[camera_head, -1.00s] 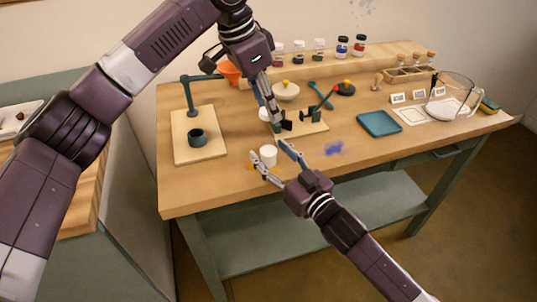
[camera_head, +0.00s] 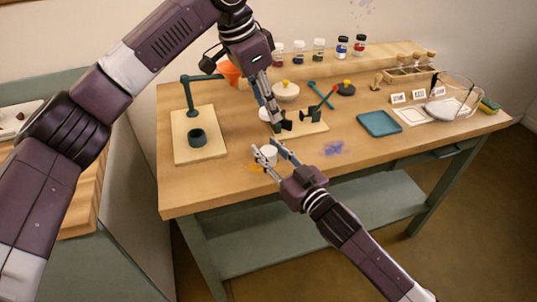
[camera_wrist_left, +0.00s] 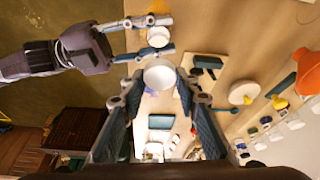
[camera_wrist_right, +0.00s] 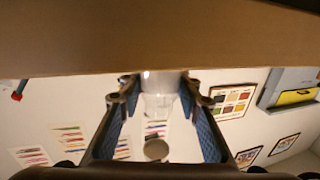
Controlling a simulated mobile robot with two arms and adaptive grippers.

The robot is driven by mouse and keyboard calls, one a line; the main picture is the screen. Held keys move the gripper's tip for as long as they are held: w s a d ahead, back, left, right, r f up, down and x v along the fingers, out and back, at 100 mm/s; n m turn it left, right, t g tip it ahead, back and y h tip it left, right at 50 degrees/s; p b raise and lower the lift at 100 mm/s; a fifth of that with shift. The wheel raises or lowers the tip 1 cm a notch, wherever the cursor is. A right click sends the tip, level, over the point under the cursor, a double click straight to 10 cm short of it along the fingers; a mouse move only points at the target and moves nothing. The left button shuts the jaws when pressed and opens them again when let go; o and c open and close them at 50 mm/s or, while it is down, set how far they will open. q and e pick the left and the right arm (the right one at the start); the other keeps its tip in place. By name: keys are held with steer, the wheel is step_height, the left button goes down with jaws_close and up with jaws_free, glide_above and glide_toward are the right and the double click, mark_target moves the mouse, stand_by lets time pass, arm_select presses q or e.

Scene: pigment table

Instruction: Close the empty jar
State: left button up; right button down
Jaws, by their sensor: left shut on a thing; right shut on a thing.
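A small white jar (camera_head: 269,153) stands near the table's front edge. My right gripper (camera_head: 268,148) is shut on it, one finger on each side. In the right wrist view the jar (camera_wrist_right: 158,82) looks pale and partly see-through between the fingertips. My left gripper (camera_head: 280,126) is above the table, behind the jar. In the left wrist view it is shut on a round white piece (camera_wrist_left: 160,75), which looks like a lid. That piece and the jar (camera_wrist_left: 158,37) are apart there. Whether the jar is empty cannot be told.
The tabletop (camera_head: 220,180) is clear at front left. Orange powder (camera_head: 256,168) lies by the jar, and blue powder (camera_head: 334,148) to the right. A stand (camera_head: 190,95) with a dark ring is at left. A teal tray (camera_head: 379,123) lies right. Several pigment jars (camera_head: 342,48) stand at the back.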

arm_select(q)
glide_above(274, 139)
steer(key=a, duration=0.2)
steer(key=shift+s+d+f, duration=0.1)
steer(key=shift+s+f, duration=0.1)
steer(key=shift+f, duration=1.05)
steer(key=shift+s+d+f, duration=0.1)
steer(key=shift+s+f, duration=0.05)
steer(key=shift+f, duration=1.05)
steer(key=shift+f, duration=0.15)
steer(key=shift+f, duration=0.75)
steer(key=shift+f, duration=0.6)
steer(key=m+g, duration=0.1)
steer(key=m, duration=0.2)
steer(key=m+g, duration=0.1)
steer(key=m, duration=0.2)
steer(key=shift+w, duration=0.15)
steer(key=m+g, duration=0.1)
steer(key=m, duration=0.3)
steer(key=shift+w, duration=0.1)
steer(key=shift+m+g, duration=0.4)
steer(key=shift+m, duration=1.1)
